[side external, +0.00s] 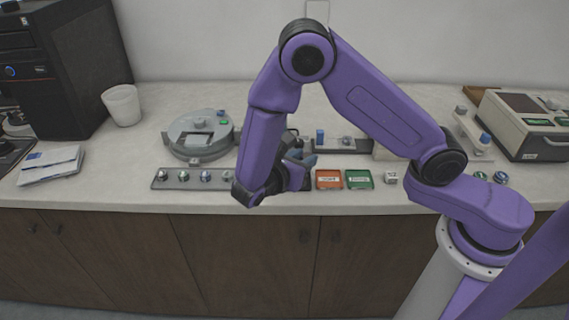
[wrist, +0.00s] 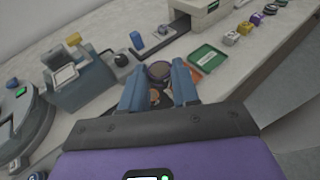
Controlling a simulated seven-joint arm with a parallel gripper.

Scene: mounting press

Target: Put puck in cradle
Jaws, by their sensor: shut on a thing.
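My gripper (wrist: 158,82) shows in the wrist view with its two blue fingers closed around a small dark round puck (wrist: 158,71), at the fingertips. Coppery patches show between the fingers nearer the palm; I cannot tell what they are. In the side external view my arm hides the puck and most of the gripper. A blue-grey block-shaped device (wrist: 80,82) stands left of the fingers in the wrist view. I cannot tell for sure which thing is the cradle.
A round grey machine (side external: 200,134) stands left of my arm. A grey strip (side external: 172,184) holds several shiny round pieces in front of it. An orange tray (side external: 329,180) and a green tray (side external: 359,179) lie right of my gripper. A beige machine (side external: 525,122) stands far right.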

